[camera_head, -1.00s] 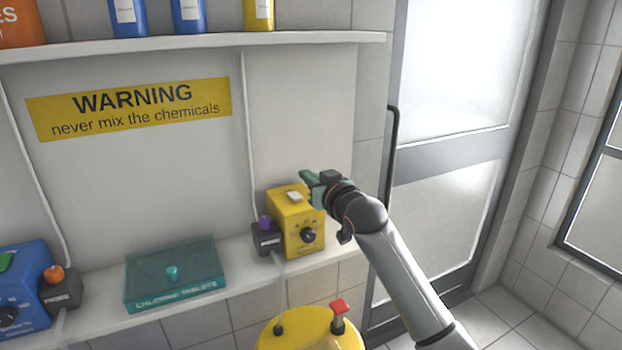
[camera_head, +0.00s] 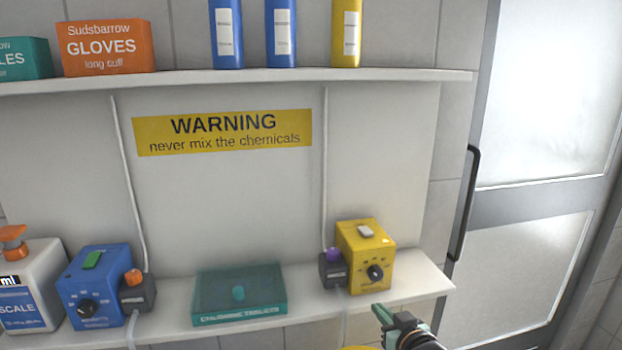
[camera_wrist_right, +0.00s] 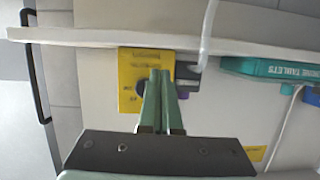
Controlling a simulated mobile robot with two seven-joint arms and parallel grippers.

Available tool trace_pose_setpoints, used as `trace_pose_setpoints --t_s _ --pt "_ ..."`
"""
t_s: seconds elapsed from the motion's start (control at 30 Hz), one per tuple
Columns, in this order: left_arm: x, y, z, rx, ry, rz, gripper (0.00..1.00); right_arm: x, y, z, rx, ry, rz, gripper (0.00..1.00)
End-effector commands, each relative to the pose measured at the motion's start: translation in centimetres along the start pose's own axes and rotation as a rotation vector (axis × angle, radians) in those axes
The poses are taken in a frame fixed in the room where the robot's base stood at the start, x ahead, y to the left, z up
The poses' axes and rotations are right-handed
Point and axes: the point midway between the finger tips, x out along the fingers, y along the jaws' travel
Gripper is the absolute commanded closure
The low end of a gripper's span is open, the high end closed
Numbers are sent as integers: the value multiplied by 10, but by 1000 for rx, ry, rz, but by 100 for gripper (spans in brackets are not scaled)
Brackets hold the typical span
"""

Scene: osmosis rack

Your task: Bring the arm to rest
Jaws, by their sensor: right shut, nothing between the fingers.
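My right gripper (camera_head: 384,314) is low at the right of the head view, below and in front of the lower shelf. In the right wrist view its two green fingers (camera_wrist_right: 162,102) lie side by side, closed and empty. The yellow dosing box (camera_head: 366,258), with a black dial and a pale switch on top, stands on the shelf's right end. It also shows behind the fingers in the right wrist view (camera_wrist_right: 130,75). The gripper looks apart from it. Most of the right arm is out of the head view. My left gripper is not in view.
The lower shelf (camera_head: 420,285) also holds a teal chlorine box (camera_head: 238,293), a blue dial box (camera_head: 95,286) and a white canister (camera_head: 30,290). Bottles and boxes stand on the upper shelf (camera_head: 300,77). A door (camera_head: 530,140) with a black handle (camera_head: 466,205) is at the right.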

Motion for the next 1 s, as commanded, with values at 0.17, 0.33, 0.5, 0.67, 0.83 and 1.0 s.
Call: trace_pose_setpoints --t_s 0.17,0.33,0.5,0.67,0.83,1.0 --pt "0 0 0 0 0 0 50 -44 -17 118 17 -129 -9 100" --pt "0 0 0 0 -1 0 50 -103 -32 209 26 -242 -12 100" --pt "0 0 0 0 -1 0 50 -170 -47 277 31 -345 -12 100" --pt "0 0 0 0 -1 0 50 -216 -56 313 31 -410 -12 100" --pt "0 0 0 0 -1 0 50 -236 -59 325 29 -435 -12 100" --pt "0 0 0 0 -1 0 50 -236 -59 325 29 -436 -12 100"
